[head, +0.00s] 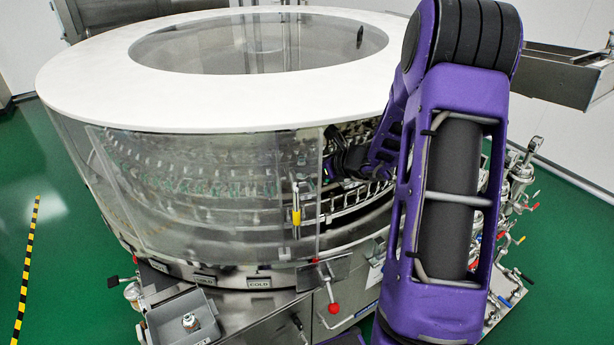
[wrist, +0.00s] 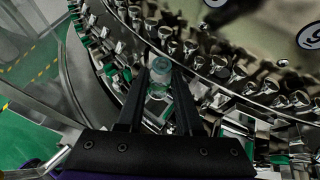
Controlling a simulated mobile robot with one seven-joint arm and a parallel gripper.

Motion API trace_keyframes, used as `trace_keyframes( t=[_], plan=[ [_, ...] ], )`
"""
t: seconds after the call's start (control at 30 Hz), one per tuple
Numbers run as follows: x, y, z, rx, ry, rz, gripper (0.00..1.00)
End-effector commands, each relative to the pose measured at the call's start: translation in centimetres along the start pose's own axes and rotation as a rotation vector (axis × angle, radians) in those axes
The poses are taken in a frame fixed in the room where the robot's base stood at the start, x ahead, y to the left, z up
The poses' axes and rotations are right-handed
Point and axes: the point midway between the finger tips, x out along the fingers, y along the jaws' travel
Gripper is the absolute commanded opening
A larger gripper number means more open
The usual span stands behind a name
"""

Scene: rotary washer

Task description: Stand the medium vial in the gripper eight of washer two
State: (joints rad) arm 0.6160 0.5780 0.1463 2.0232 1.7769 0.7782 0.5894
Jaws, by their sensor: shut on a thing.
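The washer (head: 240,110) is a large round machine with a white ring top and clear side panels. My arm reaches into its open side, and my gripper (head: 335,165) is small and partly hidden behind a panel edge in the head view. In the wrist view my gripper (wrist: 159,78) is shut on a clear glass vial (wrist: 159,72) between its two dark fingers. Rows of small metal washer grippers (wrist: 190,48) curve around the vial. I cannot tell which is number eight, or whether the vial touches one.
Round white number labels (wrist: 309,36) sit on the washer's inner drum, too cut off to read surely. Clear guard panels (head: 200,195) stand left of the opening. A grey tray (head: 182,320) projects below. Valves and pipes (head: 520,190) crowd the right side.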

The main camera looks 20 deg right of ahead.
Motion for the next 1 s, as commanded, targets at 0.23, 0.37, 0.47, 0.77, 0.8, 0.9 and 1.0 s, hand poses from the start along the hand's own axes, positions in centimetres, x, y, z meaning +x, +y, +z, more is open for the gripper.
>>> trace_keyframes(
  t=[0.23,0.37,0.47,0.77,0.8,0.9,1.0],
  plan=[
    [1.5,0.0,-3.2,0.002,0.002,0.000,0.00],
    [1.4,0.0,-3.1,0.001,0.001,0.000,0.00],
    [1.4,0.0,-3.2,0.001,0.002,0.000,0.00],
    [1.9,0.0,-4.0,0.001,0.002,0.000,0.00],
    [1.9,0.0,-4.1,0.001,0.002,0.000,0.00],
    [1.8,0.0,-3.9,0.001,0.002,0.000,0.47],
    [1.8,0.0,-3.9,0.001,0.002,0.000,0.47]
  ],
)
